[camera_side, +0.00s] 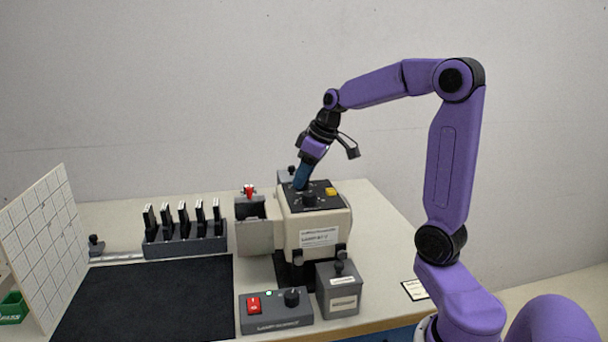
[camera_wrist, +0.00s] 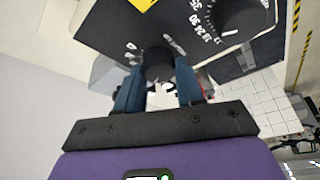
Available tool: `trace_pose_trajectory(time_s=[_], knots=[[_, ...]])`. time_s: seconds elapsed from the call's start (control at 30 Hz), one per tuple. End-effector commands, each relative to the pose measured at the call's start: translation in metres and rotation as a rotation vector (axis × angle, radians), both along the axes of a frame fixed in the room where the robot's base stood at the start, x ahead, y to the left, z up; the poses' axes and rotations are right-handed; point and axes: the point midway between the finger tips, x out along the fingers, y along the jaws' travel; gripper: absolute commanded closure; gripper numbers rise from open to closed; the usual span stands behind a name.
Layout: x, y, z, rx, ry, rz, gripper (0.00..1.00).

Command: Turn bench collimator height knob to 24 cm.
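In the side view a black-topped panel (camera_side: 325,204) tops a beige housing (camera_side: 306,239). My gripper (camera_side: 300,185) points down at the panel's back left part. In the wrist view its two blue fingers (camera_wrist: 159,78) stand apart with a black knob (camera_wrist: 158,60) between their tips. I see no clear gap beside that knob, but firm contact cannot be told. Small white marks beside it are unreadable. A second black knob (camera_wrist: 238,14) has a white pointer line and a printed scale (camera_wrist: 206,22) including 18, 24 and 30. It also shows in the side view (camera_side: 310,200), clear of my gripper.
In front stand a control box (camera_side: 275,322) with a red switch and a grey block (camera_side: 339,293). A slotted rack (camera_side: 186,244) with several dark plates, a black mat (camera_side: 150,300) and a gridded board (camera_side: 38,240) are left.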

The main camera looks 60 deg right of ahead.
Motion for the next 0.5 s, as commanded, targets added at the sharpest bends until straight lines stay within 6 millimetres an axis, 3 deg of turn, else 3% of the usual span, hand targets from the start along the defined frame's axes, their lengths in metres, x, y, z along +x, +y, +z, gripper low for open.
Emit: trace_pose_trajectory(time_s=[0.2,0.5], knots=[[-0.0001,0.0008,0.0007,-0.001,0.0,-0.037,0.93],[0.0001,0.0027,0.0009,0.0,-0.001,-0.275,0.93]])
